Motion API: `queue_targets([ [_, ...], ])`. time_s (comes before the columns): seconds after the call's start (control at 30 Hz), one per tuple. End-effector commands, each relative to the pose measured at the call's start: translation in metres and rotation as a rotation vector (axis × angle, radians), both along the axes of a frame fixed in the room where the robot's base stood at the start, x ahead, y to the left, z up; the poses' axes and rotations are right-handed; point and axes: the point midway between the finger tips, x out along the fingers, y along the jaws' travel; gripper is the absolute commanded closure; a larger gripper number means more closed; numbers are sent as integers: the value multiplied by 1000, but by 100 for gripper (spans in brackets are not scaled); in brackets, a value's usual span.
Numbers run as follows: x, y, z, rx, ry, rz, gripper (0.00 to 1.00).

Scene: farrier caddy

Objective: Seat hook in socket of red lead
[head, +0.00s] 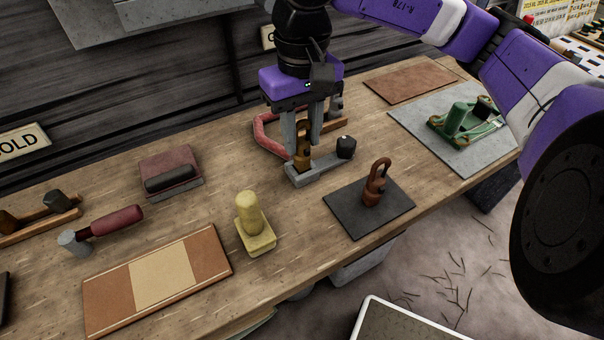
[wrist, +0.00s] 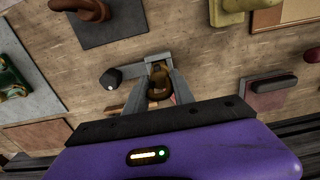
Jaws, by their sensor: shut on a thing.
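My gripper (head: 308,128) points down and is shut on a brown, brass-like hook (head: 302,155). In the wrist view the hook (wrist: 159,90) sits between my two fingers. Its lower end is at the open end of a grey socket piece (head: 304,178); I cannot tell whether it is fully down in it. The socket piece (wrist: 157,58) also shows in the wrist view, partly covered by the hook and fingers. A red bent lead (head: 266,134) lies just behind, partly hidden by my gripper.
A black knob (head: 346,147) stands at the grey piece's right end. A yellow block (head: 253,230) stands at front left, and a green tool (head: 466,122) lies on a grey mat right.

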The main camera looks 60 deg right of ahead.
Motion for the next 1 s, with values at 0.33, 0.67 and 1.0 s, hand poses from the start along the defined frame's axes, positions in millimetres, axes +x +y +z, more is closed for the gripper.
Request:
queue_targets([
  [0.33,0,0,-3,0,0,0,100],
  [0.67,0,0,-5,-1,-1,0,100],
  [1.0,0,0,-7,-1,-1,0,100],
])
